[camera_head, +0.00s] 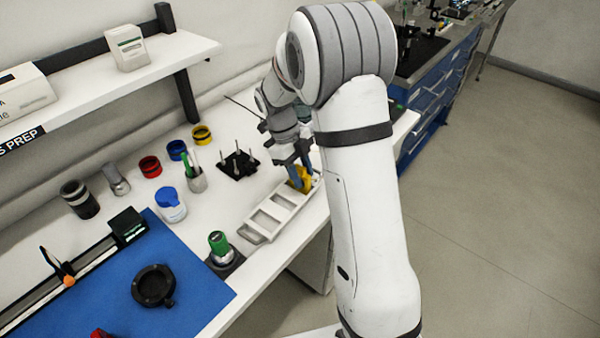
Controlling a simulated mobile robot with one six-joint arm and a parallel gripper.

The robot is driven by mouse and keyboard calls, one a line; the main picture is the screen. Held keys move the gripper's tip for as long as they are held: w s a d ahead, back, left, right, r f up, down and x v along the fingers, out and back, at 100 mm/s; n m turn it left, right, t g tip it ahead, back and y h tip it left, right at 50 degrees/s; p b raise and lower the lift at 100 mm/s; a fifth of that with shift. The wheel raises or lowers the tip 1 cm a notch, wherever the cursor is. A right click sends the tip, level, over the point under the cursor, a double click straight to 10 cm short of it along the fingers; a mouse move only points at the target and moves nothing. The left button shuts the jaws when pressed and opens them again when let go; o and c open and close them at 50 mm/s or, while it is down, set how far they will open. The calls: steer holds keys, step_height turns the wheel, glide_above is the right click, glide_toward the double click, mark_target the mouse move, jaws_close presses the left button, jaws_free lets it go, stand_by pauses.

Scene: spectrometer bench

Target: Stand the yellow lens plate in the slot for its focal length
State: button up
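A white slotted rack (250,236) lies along the front edge of the white bench, with several rectangular openings in a row. The yellow lens plate (303,183) is at the rack's far end, in or just above the last opening; I cannot tell whether it is seated. My gripper (299,175) points down there, its blue fingers on either side of the plate. The view is too small to show whether the fingers press on it. My arm hides part of the bench behind, and any focal length marks are unreadable.
A black pegged stand (238,164) is left of my gripper. A cup of pens (196,180), a blue-lidded jar (171,206) and a green-topped bottle (220,248) stand near the rack. A blue mat (195,300) holds a black ring mount (153,286). A shelf (110,85) overhangs the back.

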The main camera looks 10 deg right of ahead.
steer(key=b+v, duration=0.1)
steer(key=v, duration=1)
steer(key=s+d+r+n+t, duration=0.1)
steer(key=s+r+n, duration=0.3)
steer(key=s+n, duration=0.1)
steer(key=s+f+n+t+y, duration=0.1)
steer(key=s+n+t, duration=0.1)
steer(key=s+n, duration=0.8)
steer(key=s+d+f+n+t+y, duration=0.1)
steer(key=s+n+t+y, duration=0.1)
steer(key=s+n, duration=0.7)
steer(key=n+t, duration=0.1)
steer(key=n, duration=0.3)
steer(key=shift+s+d+f+t, duration=0.2)
steer(key=shift+s+f+t, duration=0.1)
steer(key=shift+s, duration=0.1)
